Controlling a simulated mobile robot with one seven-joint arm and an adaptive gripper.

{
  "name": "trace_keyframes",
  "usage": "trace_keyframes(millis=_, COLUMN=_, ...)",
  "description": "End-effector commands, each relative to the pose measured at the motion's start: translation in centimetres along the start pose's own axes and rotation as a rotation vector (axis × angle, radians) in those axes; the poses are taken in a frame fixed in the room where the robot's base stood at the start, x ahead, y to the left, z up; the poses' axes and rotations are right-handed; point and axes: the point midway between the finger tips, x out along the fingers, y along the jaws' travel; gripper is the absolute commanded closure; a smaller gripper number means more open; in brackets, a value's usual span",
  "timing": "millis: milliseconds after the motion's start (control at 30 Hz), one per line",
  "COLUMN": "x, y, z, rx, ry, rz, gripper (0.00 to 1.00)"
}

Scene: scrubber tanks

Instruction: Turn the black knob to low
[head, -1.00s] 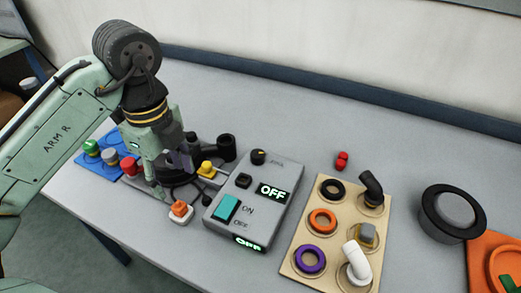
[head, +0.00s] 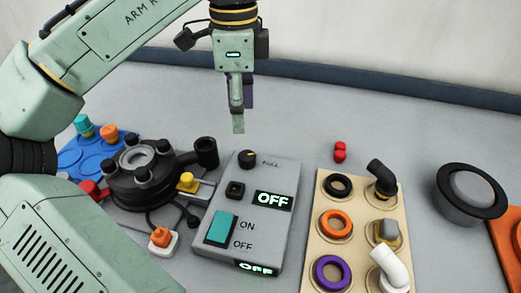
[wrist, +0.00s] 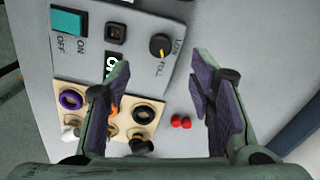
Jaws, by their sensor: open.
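The black knob (head: 246,159) sits at the top of the grey control box (head: 285,178). It also shows in the wrist view (wrist: 159,44), where its yellow mark points toward the printed FULL, with LOW printed beside it. My gripper (head: 238,118) hangs fingers-down above the table, above and slightly behind the knob in the head view. In the wrist view my gripper (wrist: 163,68) is open and empty, its two fingers apart, with the knob beyond the tips and not touched.
The box has a teal ON/OFF switch (head: 221,227), a small black button (head: 235,190) and displays reading OFF. A black round tank unit (head: 140,180) with cables stands left. A beige board (head: 325,185) with rings and pipe fittings lies right. Two red pieces (head: 340,152) lie behind it.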

Motion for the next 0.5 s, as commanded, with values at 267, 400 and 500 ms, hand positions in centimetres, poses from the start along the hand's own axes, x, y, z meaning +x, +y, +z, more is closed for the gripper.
trace_keyframes(millis=267, x=2.0, y=0.0, z=-0.1, rx=-0.013, ry=0.003, rz=0.003, gripper=0.51)
trace_keyframes(millis=400, x=4.7, y=0.0, z=-0.1, rx=-0.012, ry=0.004, rz=0.004, gripper=0.51)
trace_keyframes(millis=500, x=6.6, y=0.0, z=-0.1, rx=-0.012, ry=0.005, rz=0.003, gripper=0.51)
